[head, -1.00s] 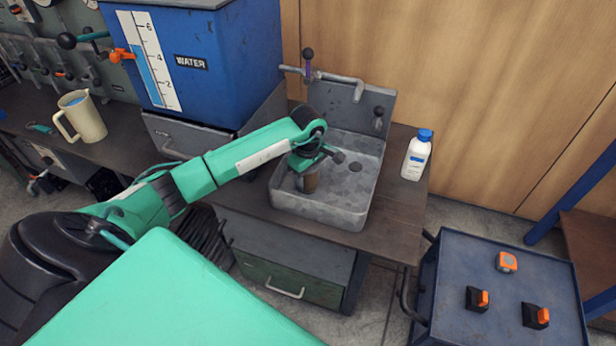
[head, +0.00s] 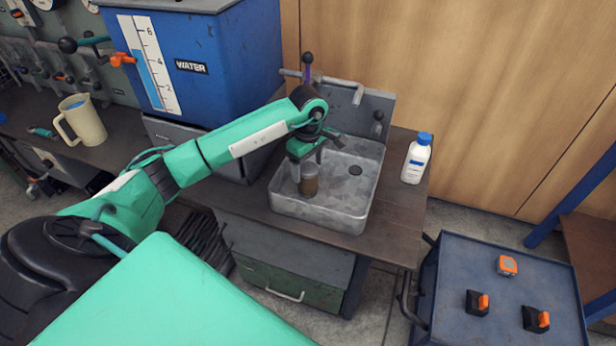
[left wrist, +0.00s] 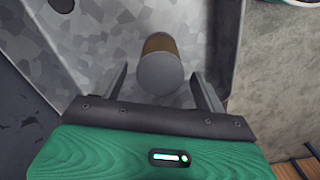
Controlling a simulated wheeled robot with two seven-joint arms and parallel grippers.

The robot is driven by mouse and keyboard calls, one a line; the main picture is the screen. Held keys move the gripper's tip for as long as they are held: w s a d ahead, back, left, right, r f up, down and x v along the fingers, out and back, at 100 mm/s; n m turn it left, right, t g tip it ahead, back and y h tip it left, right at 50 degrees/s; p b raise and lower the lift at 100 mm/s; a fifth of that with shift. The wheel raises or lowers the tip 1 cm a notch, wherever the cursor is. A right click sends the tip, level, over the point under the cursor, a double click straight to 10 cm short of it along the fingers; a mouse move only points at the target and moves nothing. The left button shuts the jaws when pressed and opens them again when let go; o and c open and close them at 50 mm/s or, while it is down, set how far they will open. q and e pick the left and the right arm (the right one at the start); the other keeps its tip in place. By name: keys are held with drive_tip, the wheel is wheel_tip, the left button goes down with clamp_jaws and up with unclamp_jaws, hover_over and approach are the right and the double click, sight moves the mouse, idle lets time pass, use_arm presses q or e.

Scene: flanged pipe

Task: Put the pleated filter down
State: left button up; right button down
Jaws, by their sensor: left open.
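The pleated filter (head: 309,181) is a small brown cylinder with a grey top cap. It stands upright on the floor of the metal sink (head: 350,209), near its left wall. My left gripper (head: 308,166) is open just above the filter in the head view. In the left wrist view the filter (left wrist: 160,68) stands just beyond the gap between the two spread fingers (left wrist: 162,90), apart from both. My right gripper is not in view.
A faucet (head: 330,78) rises behind the sink. A white bottle with a blue cap (head: 416,160) stands right of the sink. The blue water tank (head: 225,60) is behind my left arm. A beige jug (head: 83,120) stands at left. A blue cart (head: 505,290) is at lower right.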

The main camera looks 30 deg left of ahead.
use_arm(q)
wheel_tip(320, 180, up, 6)
drive_tip(key=shift+f, duration=0.15)
idle(0.5)
